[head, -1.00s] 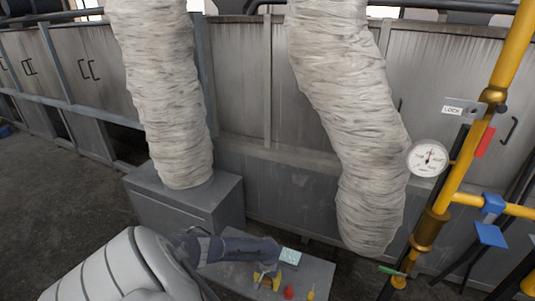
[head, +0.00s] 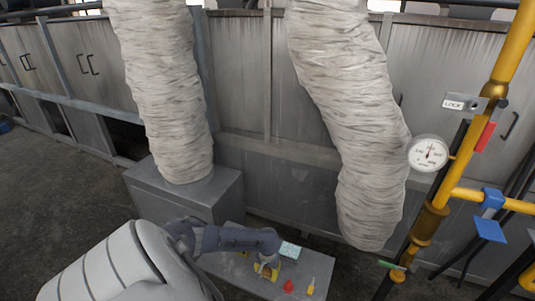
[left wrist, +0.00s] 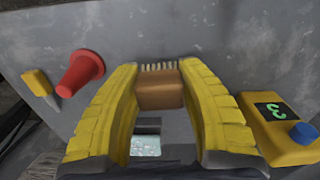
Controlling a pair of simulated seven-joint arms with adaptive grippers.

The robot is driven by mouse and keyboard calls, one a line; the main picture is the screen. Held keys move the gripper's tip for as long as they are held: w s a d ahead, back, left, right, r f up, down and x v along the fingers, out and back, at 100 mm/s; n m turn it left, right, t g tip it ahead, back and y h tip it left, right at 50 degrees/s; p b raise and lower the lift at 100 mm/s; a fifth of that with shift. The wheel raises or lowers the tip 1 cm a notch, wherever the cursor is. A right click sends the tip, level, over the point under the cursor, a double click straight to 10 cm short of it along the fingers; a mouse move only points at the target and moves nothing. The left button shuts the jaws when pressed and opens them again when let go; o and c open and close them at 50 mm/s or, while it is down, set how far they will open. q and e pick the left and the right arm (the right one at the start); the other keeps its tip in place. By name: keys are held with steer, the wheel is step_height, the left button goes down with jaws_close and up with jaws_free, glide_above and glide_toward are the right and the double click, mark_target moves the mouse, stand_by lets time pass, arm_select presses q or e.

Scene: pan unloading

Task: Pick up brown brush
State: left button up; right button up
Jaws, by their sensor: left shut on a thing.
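The brown brush (left wrist: 160,92) is a small brown block with a row of pale bristles along its top edge in the left wrist view. My left gripper (left wrist: 158,76) has thick yellow fingers, one on each side of the brush, and is shut on it. In the head view the left gripper (head: 267,269) is low over the grey table, and the brush is too small and covered to make out well there. Whether the brush still touches the table cannot be told. My right gripper is not in view.
On the grey table (head: 235,272) are a red cone-shaped thing (left wrist: 80,73), a yellow-handled screwdriver (left wrist: 38,84), a yellow device with a blue knob (left wrist: 282,132) and a pale speckled block (head: 290,250). A grey box and large hoses stand behind; yellow pipes are at right.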

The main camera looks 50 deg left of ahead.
mark_target(268, 270)
arm_select(q)
step_height(268, 270, up, 18)
steer(key=shift+f, duration=0.15)
stand_by(0.3)
steer(key=o, duration=0.6)
steer(key=c, duration=0.6)
